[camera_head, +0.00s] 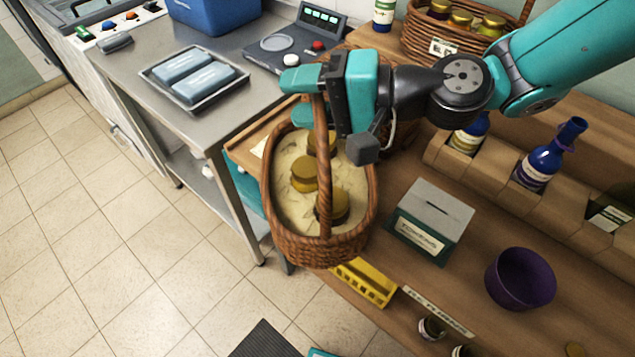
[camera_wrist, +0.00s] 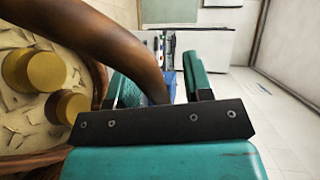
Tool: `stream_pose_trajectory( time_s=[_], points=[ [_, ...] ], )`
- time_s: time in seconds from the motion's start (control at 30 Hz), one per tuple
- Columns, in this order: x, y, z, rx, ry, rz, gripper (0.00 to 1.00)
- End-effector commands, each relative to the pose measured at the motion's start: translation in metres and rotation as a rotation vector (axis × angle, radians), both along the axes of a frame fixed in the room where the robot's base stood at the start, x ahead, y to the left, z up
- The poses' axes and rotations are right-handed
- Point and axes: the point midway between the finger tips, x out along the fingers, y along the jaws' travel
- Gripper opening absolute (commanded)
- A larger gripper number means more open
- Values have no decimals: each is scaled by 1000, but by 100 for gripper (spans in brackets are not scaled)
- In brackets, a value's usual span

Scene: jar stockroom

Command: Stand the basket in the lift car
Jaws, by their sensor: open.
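The brown wicker basket (camera_head: 318,247) is upright at the left end of the wooden counter, with several gold-lidded jars (camera_head: 304,173) in a pale lining. Its tall handle (camera_head: 321,190) arches over the middle. My gripper (camera_head: 302,97) is at the top of the handle, fingers open. In the wrist view the handle (camera_wrist: 118,42) passes between the two teal fingers (camera_wrist: 164,88), and jar lids (camera_wrist: 46,71) show at the left. I cannot tell whether the fingers touch the handle. I cannot make out the lift car in either view.
A steel table (camera_head: 130,68) on the left bears a tray of blue packs (camera_head: 237,76) and a scale (camera_head: 290,50). A grey-topped box (camera_head: 432,212), a purple bowl (camera_head: 520,278) and a blue bottle (camera_head: 552,155) stand right of the basket. Tiled floor (camera_head: 110,240) is open at lower left.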

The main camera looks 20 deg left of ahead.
Motion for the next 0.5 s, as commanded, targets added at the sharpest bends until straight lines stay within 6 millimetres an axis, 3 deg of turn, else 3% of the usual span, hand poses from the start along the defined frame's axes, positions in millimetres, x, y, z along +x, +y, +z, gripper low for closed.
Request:
stream_pose_trajectory(
  time_s=[0.07, 0.23, 0.5],
  points=[
    [0, 0, 0, 0, 0, 0, 42],
    [0, 0, 0, 0, 0, 0, 3],
    [0, -1, 0, 0, 0, 0, 0]
  ],
)
